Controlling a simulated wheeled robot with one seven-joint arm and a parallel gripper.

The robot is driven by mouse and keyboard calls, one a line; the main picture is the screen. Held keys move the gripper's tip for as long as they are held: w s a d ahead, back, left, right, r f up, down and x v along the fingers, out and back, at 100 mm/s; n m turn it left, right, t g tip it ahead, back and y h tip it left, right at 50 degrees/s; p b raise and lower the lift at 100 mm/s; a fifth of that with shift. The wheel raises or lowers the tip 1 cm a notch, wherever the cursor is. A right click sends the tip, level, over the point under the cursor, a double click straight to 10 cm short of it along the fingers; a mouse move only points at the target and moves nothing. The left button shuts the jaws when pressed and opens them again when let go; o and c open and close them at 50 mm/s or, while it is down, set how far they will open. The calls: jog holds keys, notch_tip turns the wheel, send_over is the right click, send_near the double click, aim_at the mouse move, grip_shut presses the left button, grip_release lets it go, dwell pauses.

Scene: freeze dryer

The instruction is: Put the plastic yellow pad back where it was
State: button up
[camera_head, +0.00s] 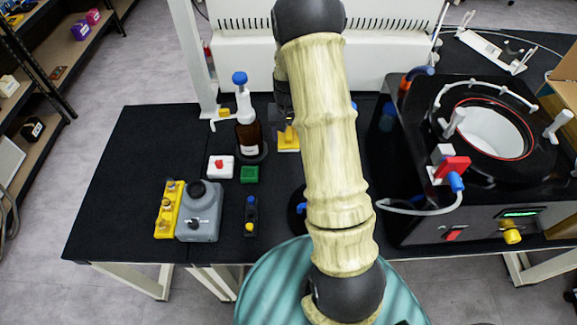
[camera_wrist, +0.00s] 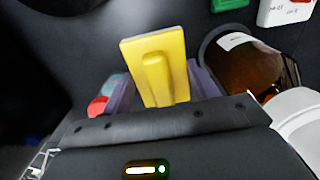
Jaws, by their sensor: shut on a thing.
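The plastic yellow pad (camera_wrist: 152,62) is a flat yellow plate with a raised ridge handle in the wrist view. My gripper (camera_wrist: 160,85) is shut on it, with one finger on each side of the handle. In the head view the pad (camera_head: 288,142) shows just left of my arm, over the black table, right of the brown bottle. Most of my gripper (camera_head: 285,112) is hidden behind my arm there. I cannot tell whether the pad touches the table.
The brown pump bottle (camera_head: 248,138) stands close to the left of my gripper. A white button box (camera_head: 221,167) and a green box (camera_head: 250,174) lie in front of it. The black freeze dryer (camera_head: 430,180) fills the right. The table's left part (camera_head: 125,170) is clear.

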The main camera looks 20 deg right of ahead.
dwell(0.3)
jog(key=p, duration=0.1)
send_over(288, 159)
jog(key=shift+s+f, duration=0.1)
jog(key=shift+f, duration=2.85)
jog(key=shift+d, duration=0.1)
jog(key=shift+f+p, duration=0.45)
jog(key=shift+f, duration=1.6)
jog(key=shift+f, duration=0.2)
jog(key=o, duration=0.9)
jog(key=shift+o, duration=0.2)
